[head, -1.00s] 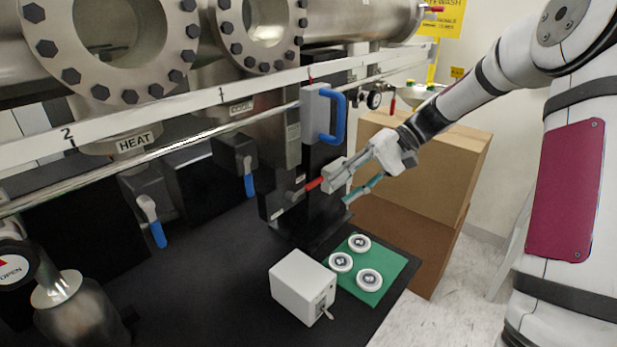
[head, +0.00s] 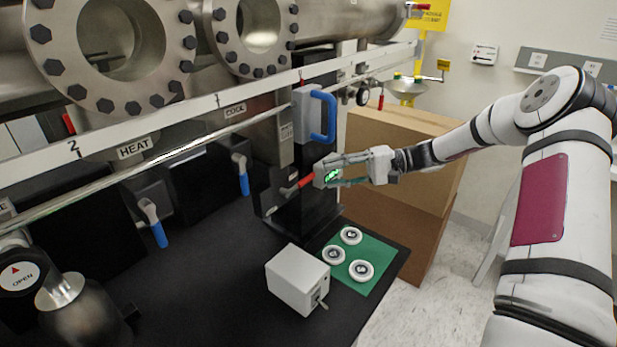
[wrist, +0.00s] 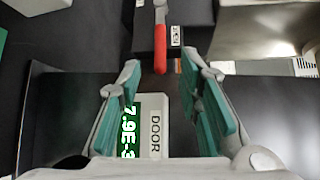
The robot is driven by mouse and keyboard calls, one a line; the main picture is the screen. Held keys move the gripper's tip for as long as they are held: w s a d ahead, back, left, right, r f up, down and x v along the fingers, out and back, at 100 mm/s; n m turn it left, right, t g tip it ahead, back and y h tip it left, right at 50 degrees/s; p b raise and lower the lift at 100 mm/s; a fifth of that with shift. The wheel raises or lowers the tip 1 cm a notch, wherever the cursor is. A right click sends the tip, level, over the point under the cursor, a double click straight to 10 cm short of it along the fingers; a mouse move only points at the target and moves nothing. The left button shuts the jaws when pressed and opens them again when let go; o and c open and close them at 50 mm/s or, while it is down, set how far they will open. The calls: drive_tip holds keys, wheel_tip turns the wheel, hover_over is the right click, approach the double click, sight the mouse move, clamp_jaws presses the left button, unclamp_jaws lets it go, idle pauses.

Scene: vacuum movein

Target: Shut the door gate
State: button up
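A red lever (head: 306,181) sticks out from a black valve block on the dark column, below the grey unit with the blue handle (head: 331,116). In the wrist view the red lever (wrist: 160,50) points down from a dark block with a small white label too blurred to read. My gripper (head: 322,178) is open, its teal fingers apart. In the wrist view the gripper (wrist: 160,82) has the lever's end centred between its fingertips, with a gap on both sides.
A white box (head: 297,280) and several white round flanges on a green mat (head: 385,275) stand below on the black table. Cardboard boxes (head: 420,160) stand behind my arm. Blue-handled levers (head: 244,183) hang left, under the HEAT and COOL rail.

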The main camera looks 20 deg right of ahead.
sight(308, 176)
drive_tip(key=p+x, duration=0.1)
drive_tip(key=x, duration=0.6)
drive_tip(key=shift+a, duration=0.1)
drive_tip(key=shift+c, duration=0.4)
clamp_jaws()
